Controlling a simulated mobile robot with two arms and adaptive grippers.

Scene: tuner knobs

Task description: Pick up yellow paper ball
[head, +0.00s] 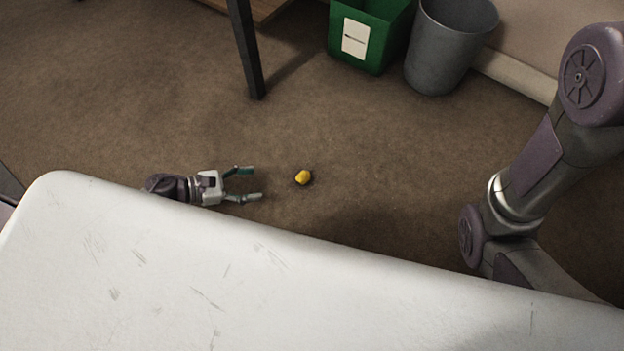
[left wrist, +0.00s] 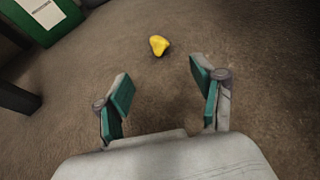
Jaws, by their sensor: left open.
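The yellow paper ball (head: 303,177) lies on the brown carpet, a small crumpled lump. In the left wrist view the ball (left wrist: 158,45) is ahead of the fingertips, roughly midway between them. My left gripper (head: 254,183) is low over the floor, to the left of the ball, with its fingers pointing toward it. Its two teal-padded fingers are spread apart and empty, with a gap between the fingertips and the ball; the left wrist view shows them too (left wrist: 160,85). My right gripper is not in view; only part of my right arm shows at the right.
A green bin (head: 370,35) with a white label and a grey bin (head: 449,45) stand at the back by the wall. A dark table leg (head: 245,50) stands at the upper left. The carpet around the ball is clear. My white base fills the front.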

